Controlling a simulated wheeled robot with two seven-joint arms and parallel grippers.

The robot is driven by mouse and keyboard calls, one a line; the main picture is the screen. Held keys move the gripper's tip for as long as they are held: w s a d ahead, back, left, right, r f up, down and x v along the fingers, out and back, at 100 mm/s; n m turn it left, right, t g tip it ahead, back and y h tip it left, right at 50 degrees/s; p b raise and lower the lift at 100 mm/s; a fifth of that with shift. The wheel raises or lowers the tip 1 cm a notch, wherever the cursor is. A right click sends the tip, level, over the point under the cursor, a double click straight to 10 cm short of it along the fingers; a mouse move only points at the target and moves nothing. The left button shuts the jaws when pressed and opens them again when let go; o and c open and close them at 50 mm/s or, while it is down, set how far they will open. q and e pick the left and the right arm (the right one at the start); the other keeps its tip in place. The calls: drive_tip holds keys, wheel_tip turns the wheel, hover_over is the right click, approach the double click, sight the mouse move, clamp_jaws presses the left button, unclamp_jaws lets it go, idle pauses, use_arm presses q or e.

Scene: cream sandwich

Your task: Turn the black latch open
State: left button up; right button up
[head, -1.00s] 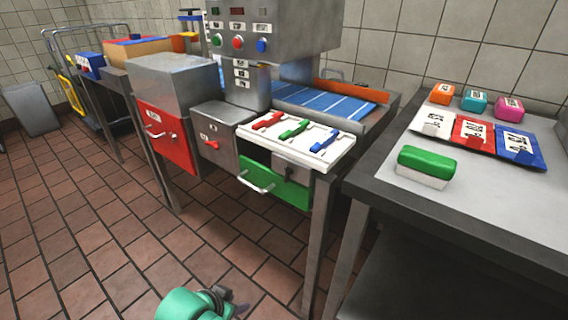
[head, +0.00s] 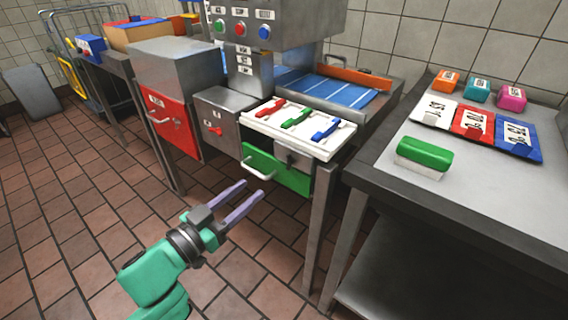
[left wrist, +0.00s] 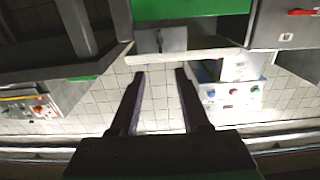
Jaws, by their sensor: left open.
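A small dark latch (left wrist: 160,41) shows as an upright bar on a grey metal panel (left wrist: 174,40) in the left wrist view, where the scene looks upside down. In the head view the grey panel (head: 290,157) sits under the white tray, by the green drawer (head: 275,170); the latch is too small to make out clearly there. My left gripper (head: 252,188) is open and empty, in front of and below the green drawer. In the left wrist view its two fingers (left wrist: 160,74) point toward the latch, apart from it. My right gripper is not in view.
The white tray (head: 338,146) with red, green and blue handles lies above the drawer. The green drawer's white handle (head: 257,170) juts out near my fingertips. A red-fronted cabinet (head: 172,122) stands left, a steel table (head: 480,210) right. The tiled floor is open.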

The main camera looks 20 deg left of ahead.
use_arm(q)
drive_tip(key=b, duration=0.2)
approach(287, 160)
drive_tip(key=p+x, duration=0.1)
drive_tip(key=x, duration=0.8)
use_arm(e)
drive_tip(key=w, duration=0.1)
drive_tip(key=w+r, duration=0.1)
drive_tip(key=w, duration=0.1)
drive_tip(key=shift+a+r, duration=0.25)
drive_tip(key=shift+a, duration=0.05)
use_arm(q)
clamp_jaws()
